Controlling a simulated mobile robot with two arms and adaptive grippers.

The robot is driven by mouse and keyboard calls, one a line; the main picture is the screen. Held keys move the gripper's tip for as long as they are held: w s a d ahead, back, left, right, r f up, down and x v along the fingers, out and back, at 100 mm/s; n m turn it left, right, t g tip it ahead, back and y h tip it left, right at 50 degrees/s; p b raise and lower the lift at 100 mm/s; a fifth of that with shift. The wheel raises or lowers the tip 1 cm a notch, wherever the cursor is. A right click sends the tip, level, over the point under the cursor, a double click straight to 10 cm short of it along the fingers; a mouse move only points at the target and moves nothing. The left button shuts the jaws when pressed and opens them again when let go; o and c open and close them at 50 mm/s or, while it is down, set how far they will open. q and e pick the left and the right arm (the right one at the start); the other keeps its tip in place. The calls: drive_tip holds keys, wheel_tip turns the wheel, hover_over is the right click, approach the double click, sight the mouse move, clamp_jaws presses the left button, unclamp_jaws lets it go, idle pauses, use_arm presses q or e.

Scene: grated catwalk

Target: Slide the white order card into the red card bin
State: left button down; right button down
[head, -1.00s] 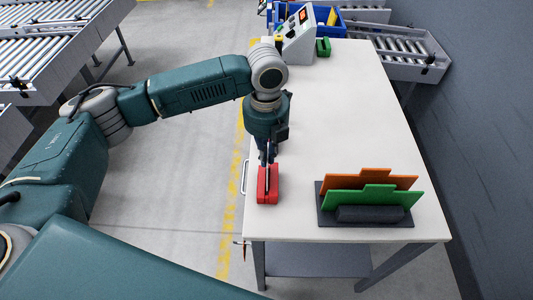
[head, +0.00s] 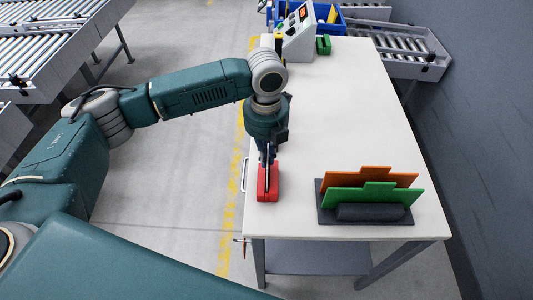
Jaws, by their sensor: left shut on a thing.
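The red card bin (head: 262,194) stands on the near left edge of the white table. My left gripper (head: 267,168) points straight down over it, with its fingertips at the bin's top. It is shut on the white order card, of which at most a thin edge-on sliver shows between the fingers and the bin. How deep the card sits in the bin is hidden. My right gripper is not in view.
A dark rack (head: 365,214) with green (head: 372,199) and orange (head: 400,179) dividers stands right of the bin. A control box (head: 299,40), a small green bin (head: 323,45) and a blue crate (head: 343,27) are at the far end. The table's middle (head: 335,110) is clear.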

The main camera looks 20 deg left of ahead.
use_arm(q)
drive_tip(key=shift+f, duration=1.25)
drive_tip(key=c, duration=1.4)
unclamp_jaws()
drive_tip(key=shift+c, duration=0.2)
wheel_tip(320, 180, up, 8)
drive_tip(key=p, duration=0.8)
